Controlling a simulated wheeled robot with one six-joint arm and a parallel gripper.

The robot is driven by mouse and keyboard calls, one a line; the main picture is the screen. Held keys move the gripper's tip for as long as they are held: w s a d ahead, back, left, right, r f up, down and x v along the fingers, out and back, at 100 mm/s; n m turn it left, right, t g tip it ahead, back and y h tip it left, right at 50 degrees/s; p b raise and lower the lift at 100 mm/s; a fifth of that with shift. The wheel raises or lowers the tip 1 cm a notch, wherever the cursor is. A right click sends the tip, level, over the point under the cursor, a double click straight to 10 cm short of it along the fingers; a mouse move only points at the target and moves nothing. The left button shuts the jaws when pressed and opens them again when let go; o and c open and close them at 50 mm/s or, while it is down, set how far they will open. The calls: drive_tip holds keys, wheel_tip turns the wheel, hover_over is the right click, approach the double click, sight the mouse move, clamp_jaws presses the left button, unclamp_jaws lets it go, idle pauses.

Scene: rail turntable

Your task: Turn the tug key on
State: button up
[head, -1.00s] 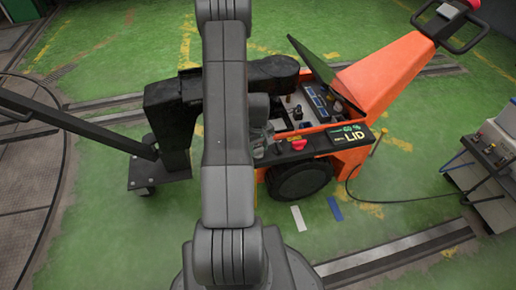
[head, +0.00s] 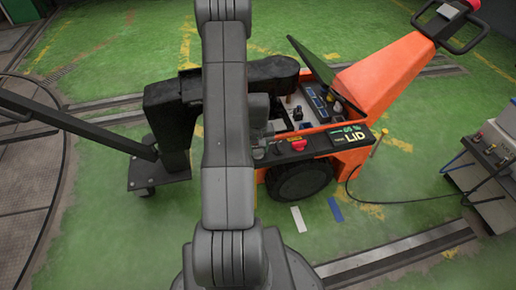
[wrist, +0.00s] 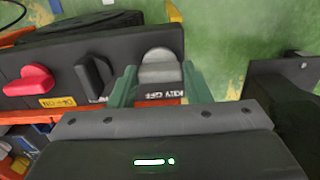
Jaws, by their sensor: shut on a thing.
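The tug key (wrist: 160,66) is a grey knob on the tug's black control panel, with a label under it that seems to read KEY OFF, upside down in the wrist view. My gripper (wrist: 159,72) has one green finger on each side of the key and is shut on it. In the head view the orange tug (head: 378,75) stands right of my arm with its lid raised. My arm hides most of the gripper and the key there.
On the same panel sit a black knob (wrist: 94,75) beside the key and a red knob (wrist: 30,80) farther left. A black tow frame (head: 160,172) stands left of my arm. A grey cart (head: 492,160) with a cable is at the right edge. Green floor is clear in front.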

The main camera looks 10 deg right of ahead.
sight(258, 150)
drive_tip(key=o, duration=1)
wheel_tip(258, 150, up, 14)
drive_tip(key=p, duration=0.3)
drive_tip(key=shift+f, duration=0.1)
wheel_tip(258, 150, down, 14)
drive_tip(key=b, duration=0.3)
